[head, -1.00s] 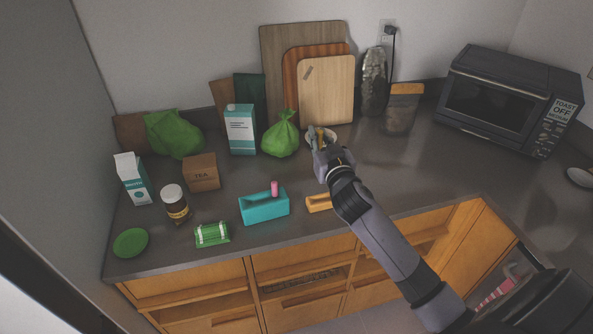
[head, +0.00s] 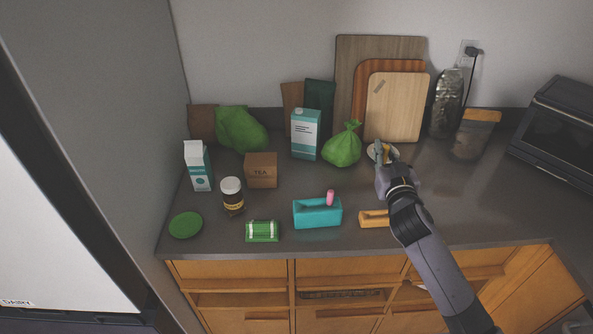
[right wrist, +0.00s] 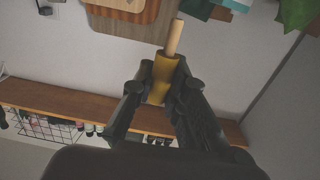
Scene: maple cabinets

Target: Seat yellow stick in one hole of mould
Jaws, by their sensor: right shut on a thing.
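The teal mould (head: 315,214) is a block on the counter near its front edge. A pink stick (head: 330,197) stands upright in its right part. My right gripper (head: 383,156) is at the back of the counter, behind and to the right of the mould. It is shut on the yellow stick (right wrist: 161,80), which has a pale wooden end (right wrist: 174,38) pointing away from the fingers in the right wrist view. In the head view the yellow stick (head: 386,149) shows only slightly between the fingers. My left gripper is not in view.
An orange-yellow block (head: 373,219) lies right of the mould, partly beside my arm. A green bag (head: 342,147), carton (head: 305,134), tea box (head: 261,170) and jar (head: 232,195) stand left. Cutting boards (head: 398,105) lean behind.

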